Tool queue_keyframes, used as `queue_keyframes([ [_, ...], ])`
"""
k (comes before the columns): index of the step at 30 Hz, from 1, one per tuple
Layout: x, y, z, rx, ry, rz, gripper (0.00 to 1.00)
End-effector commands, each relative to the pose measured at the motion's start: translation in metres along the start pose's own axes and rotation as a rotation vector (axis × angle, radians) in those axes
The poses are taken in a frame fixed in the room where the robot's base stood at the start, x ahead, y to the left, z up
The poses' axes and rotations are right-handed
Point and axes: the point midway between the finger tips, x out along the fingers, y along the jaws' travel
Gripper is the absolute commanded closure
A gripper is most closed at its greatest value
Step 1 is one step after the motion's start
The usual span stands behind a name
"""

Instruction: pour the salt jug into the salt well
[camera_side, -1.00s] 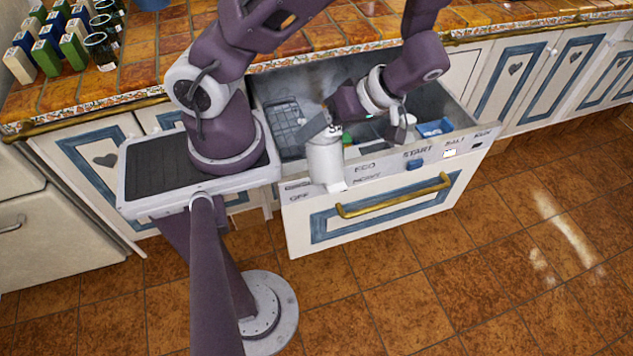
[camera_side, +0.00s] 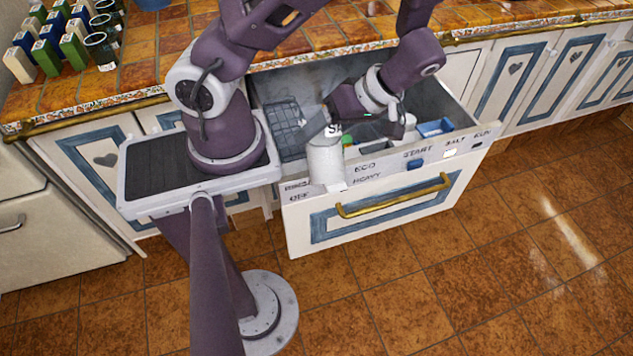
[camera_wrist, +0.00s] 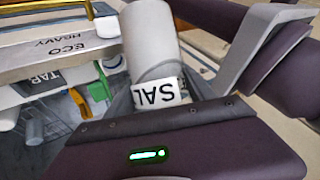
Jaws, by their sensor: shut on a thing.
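The salt jug (camera_side: 325,167) is a white cylinder with a black-lettered label, of which "SA" shows in the side view. It is held over the drawer's front edge. In the wrist view the jug (camera_wrist: 150,40) leans across the top middle, and its label reads "SAL", upside down. My gripper (camera_side: 335,113) is shut on the jug; its fingers are partly hidden in both views. I cannot make out the salt well for certain. A blue open box (camera_side: 435,128) sits in the drawer at right, near the word "SALT" on the front edge.
The open drawer (camera_side: 395,205) has a brass handle and a labelled front edge with START, ECO and HEAVY. Inside are a wire rack (camera_side: 284,125) and a green piece (camera_side: 347,140). Boxes and glasses stand on the tiled counter (camera_side: 150,60) at the left.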

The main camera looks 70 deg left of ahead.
Motion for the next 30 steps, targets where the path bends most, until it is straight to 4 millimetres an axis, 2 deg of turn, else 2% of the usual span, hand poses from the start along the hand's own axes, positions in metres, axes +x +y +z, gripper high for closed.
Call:
queue_keyframes([
  [30,0.0076,0.0042,0.0033,0.035,-0.049,-0.015,1.00],
])
